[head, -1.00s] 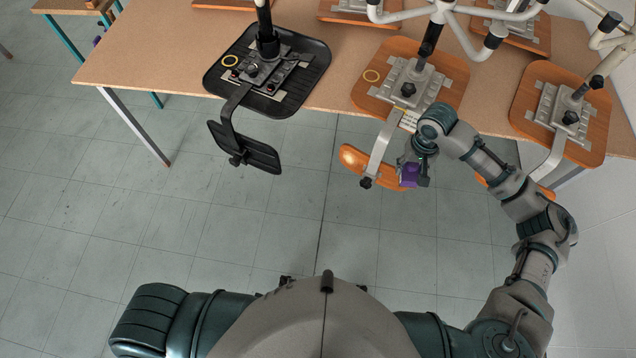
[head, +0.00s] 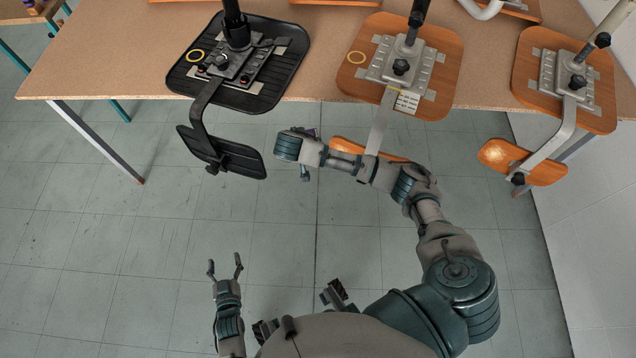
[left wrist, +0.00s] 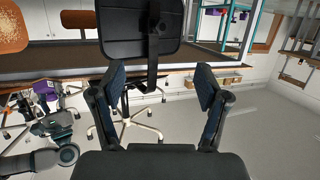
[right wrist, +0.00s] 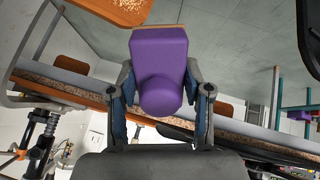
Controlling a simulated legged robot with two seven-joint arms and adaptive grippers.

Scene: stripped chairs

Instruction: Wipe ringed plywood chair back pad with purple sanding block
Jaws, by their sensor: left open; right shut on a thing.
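The ringed plywood chair (head: 440,60) hangs at the table's middle, with a yellow ring on its seat. Its orange back pad (head: 345,147) is below, largely hidden by my right arm. My right gripper (head: 307,155) is left of the pad, its fingers mostly hidden. In the right wrist view it is shut on the purple sanding block (right wrist: 160,50); the block's far end is close to an orange pad edge (right wrist: 125,10), contact unclear. The block also shows in the left wrist view (left wrist: 45,88). My left gripper (head: 225,266) is open and empty, low over the floor.
A black chair (head: 285,50), also ringed, hangs at left; its back pad (head: 235,160) is close to my right gripper. Another plywood chair (head: 590,60) hangs at right with its back pad (head: 530,165). The table (head: 110,60) edge runs behind. Floor in front is clear.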

